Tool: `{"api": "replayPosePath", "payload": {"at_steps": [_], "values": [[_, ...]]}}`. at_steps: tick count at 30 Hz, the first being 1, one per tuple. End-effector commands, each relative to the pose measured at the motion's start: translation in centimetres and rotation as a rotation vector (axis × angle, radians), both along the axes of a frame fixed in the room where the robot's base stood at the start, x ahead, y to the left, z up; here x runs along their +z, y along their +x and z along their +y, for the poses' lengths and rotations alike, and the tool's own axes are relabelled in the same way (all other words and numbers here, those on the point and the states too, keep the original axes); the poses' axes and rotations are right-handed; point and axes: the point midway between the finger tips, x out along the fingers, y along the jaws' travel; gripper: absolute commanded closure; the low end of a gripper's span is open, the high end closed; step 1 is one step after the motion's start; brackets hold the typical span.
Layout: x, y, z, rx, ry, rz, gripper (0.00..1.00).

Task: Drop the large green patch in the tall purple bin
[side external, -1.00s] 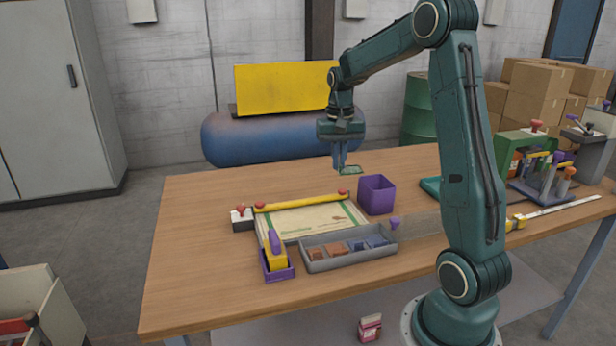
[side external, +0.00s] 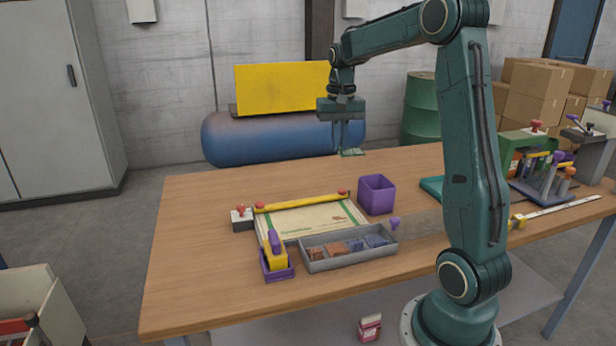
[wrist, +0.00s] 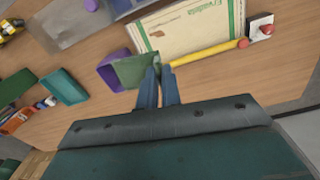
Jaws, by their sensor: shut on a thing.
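My gripper (side external: 341,148) is shut on the large green patch (side external: 353,152) and holds it in the air above the far part of the table. In the wrist view the green patch (wrist: 136,70) sticks out to the left of the fingertips (wrist: 159,70). The tall purple bin (side external: 376,195) stands upright on the table, nearer the camera and a little right of the patch. In the wrist view the bin (wrist: 113,72) is partly hidden by the patch. Its inside cannot be made out fully.
A sack (side external: 310,219) lies flat beside the bin, with a yellow bar (side external: 300,203) across it. A grey divided tray (side external: 318,265) with patches sits in front. A yellow tool (side external: 275,257) stands in a purple holder. A teal tray (side external: 430,187) lies right of the bin.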

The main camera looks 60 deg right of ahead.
Motion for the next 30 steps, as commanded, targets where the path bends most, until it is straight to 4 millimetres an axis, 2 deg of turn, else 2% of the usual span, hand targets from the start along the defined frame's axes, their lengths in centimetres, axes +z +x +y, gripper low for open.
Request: {"api": "replayPosePath", "payload": {"at_steps": [20,26,30], "values": [[-0.2,-0.1,-0.3,-0.001,0.001,0.001,1.0],[-1.1,-0.5,-2.7,-0.004,0.002,0.001,1.0],[-2.4,-1.3,-5.8,-0.007,0.002,0.001,1.0]]}}
